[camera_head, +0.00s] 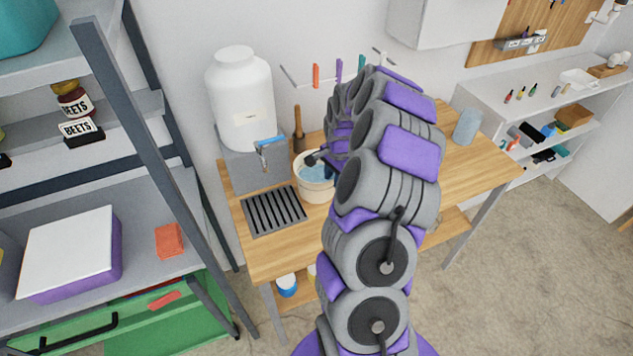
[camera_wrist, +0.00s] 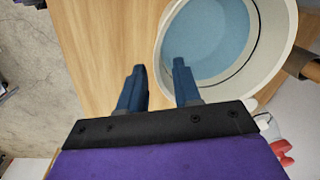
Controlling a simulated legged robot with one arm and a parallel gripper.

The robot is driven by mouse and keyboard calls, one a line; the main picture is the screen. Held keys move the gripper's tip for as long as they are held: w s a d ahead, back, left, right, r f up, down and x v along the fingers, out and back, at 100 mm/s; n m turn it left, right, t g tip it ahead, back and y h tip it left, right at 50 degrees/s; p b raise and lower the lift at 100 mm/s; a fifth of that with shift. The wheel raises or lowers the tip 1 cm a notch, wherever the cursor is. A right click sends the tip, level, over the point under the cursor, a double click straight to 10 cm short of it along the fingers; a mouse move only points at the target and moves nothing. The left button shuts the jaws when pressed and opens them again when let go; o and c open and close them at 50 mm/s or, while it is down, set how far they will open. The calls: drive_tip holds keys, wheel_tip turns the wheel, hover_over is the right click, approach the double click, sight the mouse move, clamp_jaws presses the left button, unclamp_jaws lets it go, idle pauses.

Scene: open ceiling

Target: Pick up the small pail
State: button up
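The small pail (camera_head: 315,194) is cream-white with a pale blue inside. It stands upright on the wooden table, just right of the black slatted grate. In the wrist view the pail (camera_wrist: 284,45) fills the upper right, its top cut off by the picture edge. My gripper (camera_wrist: 158,68) is open, its two dark blue fingers apart with nothing held between them. The right finger overlaps the pail's near rim in the picture, while the left finger is over bare wood outside it. I cannot tell whether either finger touches the pail. In the head view my arm partly hides the pail's right side.
A large white jug (camera_head: 240,95) sits on a grey stand (camera_head: 250,165) behind the grate (camera_head: 272,210). A wooden pestle-like handle (camera_head: 298,128) stands behind the pail. A grey-blue cup (camera_head: 467,126) is at the table's right. A metal shelf (camera_head: 150,110) rises at left.

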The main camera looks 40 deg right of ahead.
sight(329, 186)
drive_tip(key=f, duration=0.3)
drive_tip(key=f+b, duration=0.1)
drive_tip(key=shift+w+a+f, duration=0.25)
drive_tip(key=shift+w+f, duration=0.05)
drive_tip(key=shift+a+r, duration=0.15)
drive_tip(key=shift+a, duration=0.4)
drive_tip(key=shift+d, duration=0.1)
drive_tip(key=shift+c, duration=0.9)
drive_tip(key=shift+d, duration=0.75)
clamp_jaws()
drive_tip(key=shift+a, duration=0.6)
drive_tip(key=shift+d, duration=0.2)
drive_tip(key=shift+d, duration=0.2)
